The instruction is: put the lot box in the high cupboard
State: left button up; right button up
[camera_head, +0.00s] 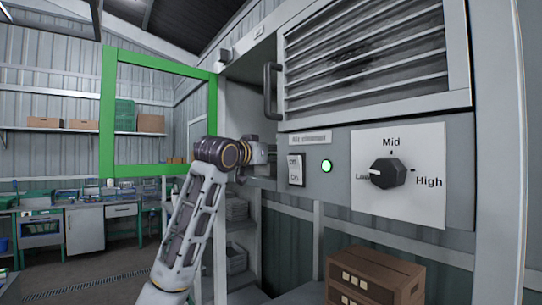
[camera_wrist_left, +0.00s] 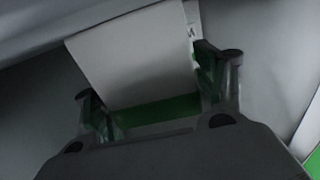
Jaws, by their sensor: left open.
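The lot box (camera_wrist_left: 135,60) shows in the left wrist view as a white block with a green band near my gripper and part of a dark mark at its right edge. My left gripper (camera_wrist_left: 158,88) is open, with one finger on either side of the box; I cannot tell whether they touch it. In the head view my left gripper (camera_head: 262,153) reaches into the open high cupboard (camera_head: 248,75), its fingers and the box hidden behind the cabinet edge. The cupboard's green-framed door (camera_head: 108,110) stands open to the left. My right gripper is not in view.
A louvred grey unit with a dial (camera_head: 388,173) and a lit green button (camera_head: 326,166) stands close on the right. A dark handle (camera_head: 271,91) sticks out beside the opening. A brown wooden crate (camera_head: 375,275) sits below. Benches line the back left; the floor there is clear.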

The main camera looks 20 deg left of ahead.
pick_arm(q)
jog(key=b+v, duration=0.3)
jog(key=v, duration=0.9)
jog(key=shift+f, duration=0.1)
dwell(0.6)
